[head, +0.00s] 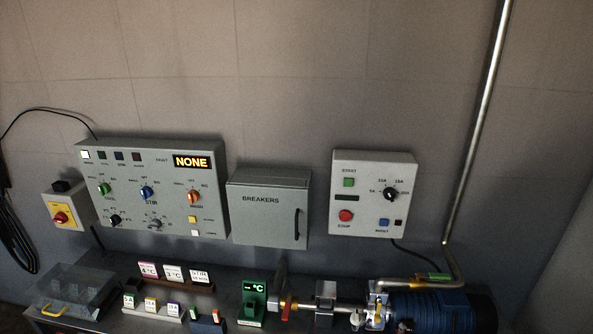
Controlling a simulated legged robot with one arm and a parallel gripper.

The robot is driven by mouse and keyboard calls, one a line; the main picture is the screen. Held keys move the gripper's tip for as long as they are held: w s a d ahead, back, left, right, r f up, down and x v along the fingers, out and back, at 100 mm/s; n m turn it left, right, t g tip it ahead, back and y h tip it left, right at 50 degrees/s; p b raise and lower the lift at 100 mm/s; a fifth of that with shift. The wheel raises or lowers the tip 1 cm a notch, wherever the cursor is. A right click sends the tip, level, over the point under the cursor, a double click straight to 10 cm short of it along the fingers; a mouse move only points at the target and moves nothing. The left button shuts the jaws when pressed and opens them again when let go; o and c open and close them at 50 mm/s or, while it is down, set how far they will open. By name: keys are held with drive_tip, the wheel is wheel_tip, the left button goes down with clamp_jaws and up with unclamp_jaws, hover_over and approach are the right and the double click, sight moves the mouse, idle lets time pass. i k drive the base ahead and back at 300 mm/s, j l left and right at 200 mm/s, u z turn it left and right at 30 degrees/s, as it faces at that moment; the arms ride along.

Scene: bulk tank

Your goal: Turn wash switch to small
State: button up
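A grey control panel (152,235) hangs on the wall at the left, with a lit display (192,161) reading NONE. It carries three coloured rotary switches in a row: green (103,189), blue (147,193) and orange (194,197). Their small labels seem to read SMALL, OFF and BIG. The green one is marked COOL and the blue one STIR. The orange one is at the right; its name is too small to read, so I cannot confirm it is the wash switch. Its pointing direction is unclear. My gripper is not in view.
A closed BREAKERS box (270,228) and a start/stop box (372,215) hang to the right. A red-yellow switch box (61,216) is at the left. Below are a clear bin (75,290), card stands (172,285) and a blue motor (445,311). The wall above is clear.

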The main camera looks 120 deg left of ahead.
sight(193, 195)
drive_tip(key=l+u, duration=0.15)
drive_tip(key=u, duration=4.75)
